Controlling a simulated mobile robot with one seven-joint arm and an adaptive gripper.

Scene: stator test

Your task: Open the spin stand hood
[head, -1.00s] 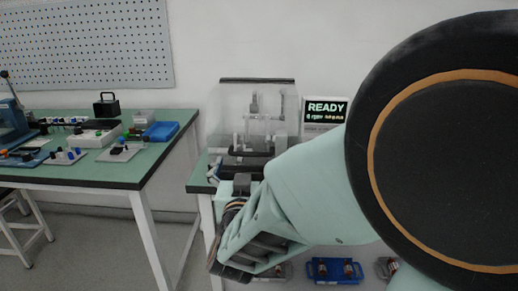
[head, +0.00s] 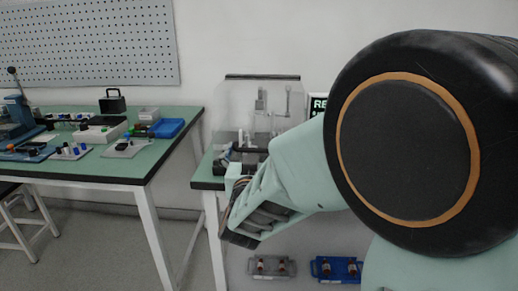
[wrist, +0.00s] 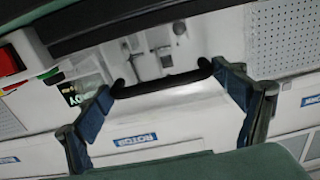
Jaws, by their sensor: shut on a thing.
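The spin stand hood (head: 232,98) is a clear cover with a dark top edge, standing on the right-hand bench in the head view. It looks down over the stand's grey parts. Its dark bar handle (wrist: 160,84) crosses the middle of the wrist view. My gripper (wrist: 166,78) has its blue-padded fingers at the two ends of this bar and is shut on it. In the head view the fingers are small and partly hidden by my wrist, at the front of the hood.
A display (head: 317,104) behind the hood is mostly covered by my arm. The left bench (head: 95,165) carries a blue tray (head: 167,128) and several small parts. Grey (head: 271,266) and blue (head: 337,268) carriers sit low below the right bench. A floor gap separates the benches.

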